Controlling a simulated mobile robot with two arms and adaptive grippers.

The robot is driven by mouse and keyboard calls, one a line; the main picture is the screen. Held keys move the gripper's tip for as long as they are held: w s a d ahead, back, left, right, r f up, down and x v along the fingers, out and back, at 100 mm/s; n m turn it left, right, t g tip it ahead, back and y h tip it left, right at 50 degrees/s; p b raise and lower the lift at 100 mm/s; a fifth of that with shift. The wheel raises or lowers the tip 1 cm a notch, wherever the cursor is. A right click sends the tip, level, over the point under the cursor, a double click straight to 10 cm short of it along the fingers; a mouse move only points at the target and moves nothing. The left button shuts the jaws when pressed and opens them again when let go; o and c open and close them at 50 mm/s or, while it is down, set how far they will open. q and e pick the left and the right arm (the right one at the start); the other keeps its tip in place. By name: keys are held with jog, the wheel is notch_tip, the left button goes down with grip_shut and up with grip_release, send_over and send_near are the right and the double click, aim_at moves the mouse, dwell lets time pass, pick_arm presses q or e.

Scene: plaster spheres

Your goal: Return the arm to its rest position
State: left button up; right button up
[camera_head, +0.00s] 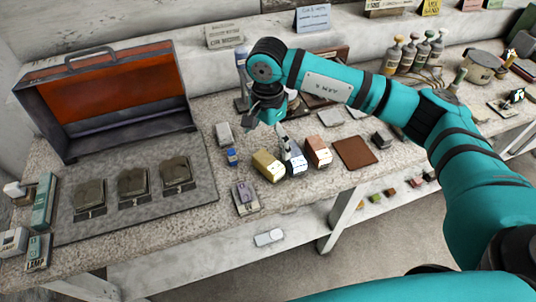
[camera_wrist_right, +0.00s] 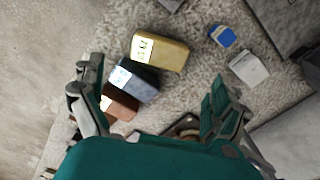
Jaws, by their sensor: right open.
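My right arm (camera_head: 325,85) is teal with black bands. It comes in from the right and reaches across the speckled counter, bending down at the wrist. My right gripper (camera_head: 267,126) points down just behind a row of small blocks. In the wrist view the right gripper (camera_wrist_right: 160,100) has its fingers spread wide, with nothing held. A yellow block (camera_wrist_right: 160,52), a dark block with a pale label (camera_wrist_right: 135,80) and a reddish-brown block (camera_wrist_right: 119,103) lie below, partly between the fingers. My left gripper is not in view.
An open case with an orange lining (camera_head: 115,85) stands at the left. A grey mat (camera_head: 130,220) holds three dark pieces. A brown square pad (camera_head: 355,153) lies right of the blocks. Several bottles (camera_head: 410,55) stand at the back right. Small cards line the back ledge.

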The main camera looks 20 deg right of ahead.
jog(key=shift+r, duration=1.1)
jog(key=shift+a, duration=0.1)
